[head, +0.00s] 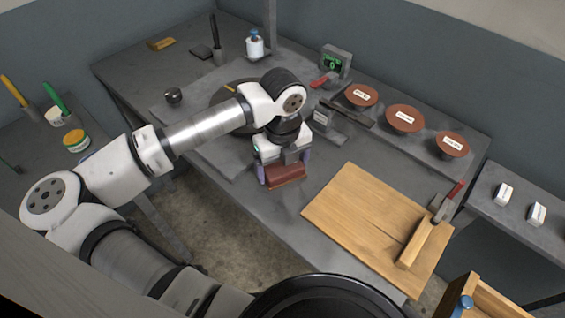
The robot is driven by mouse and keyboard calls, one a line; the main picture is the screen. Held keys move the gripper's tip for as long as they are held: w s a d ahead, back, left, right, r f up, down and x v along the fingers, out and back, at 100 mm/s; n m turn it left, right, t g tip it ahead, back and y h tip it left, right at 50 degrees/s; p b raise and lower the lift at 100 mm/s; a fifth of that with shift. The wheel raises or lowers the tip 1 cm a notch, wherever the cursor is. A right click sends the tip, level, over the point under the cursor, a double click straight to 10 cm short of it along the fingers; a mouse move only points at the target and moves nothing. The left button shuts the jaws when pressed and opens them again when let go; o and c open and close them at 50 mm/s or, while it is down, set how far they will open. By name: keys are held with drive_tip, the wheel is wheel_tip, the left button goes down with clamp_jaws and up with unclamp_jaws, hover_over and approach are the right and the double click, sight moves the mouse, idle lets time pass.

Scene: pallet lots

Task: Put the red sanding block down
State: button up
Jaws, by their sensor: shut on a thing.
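The red sanding block (286,175) is a dark red, box-shaped piece between the fingers of my gripper (284,174). My gripper points down and is shut on the block, with a finger on each side. The block shows over the front part of the grey workbench (290,215), left of the wooden board. I cannot tell whether its underside touches the bench. My arm comes in from the lower left and hides part of the bench behind it.
A wooden board (350,205) lies at right with a wooden-handled tool (415,243) on it. Several reddish-brown round dishes with labels (403,119) line the back. A green-lit display (335,62), a red-handled tool (325,79) and a white bottle (254,44) stand farther back.

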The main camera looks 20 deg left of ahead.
sight(282, 165)
drive_tip(key=shift+f+b, duration=0.2)
drive_tip(key=shift+b, duration=0.15)
drive_tip(key=o, duration=0.9)
drive_tip(key=shift+r, duration=0.1)
drive_tip(key=shift+c, duration=0.2)
wheel_tip(282, 165, up, 12)
drive_tip(key=b, duration=0.1)
drive_tip(key=shift+r, duration=0.15)
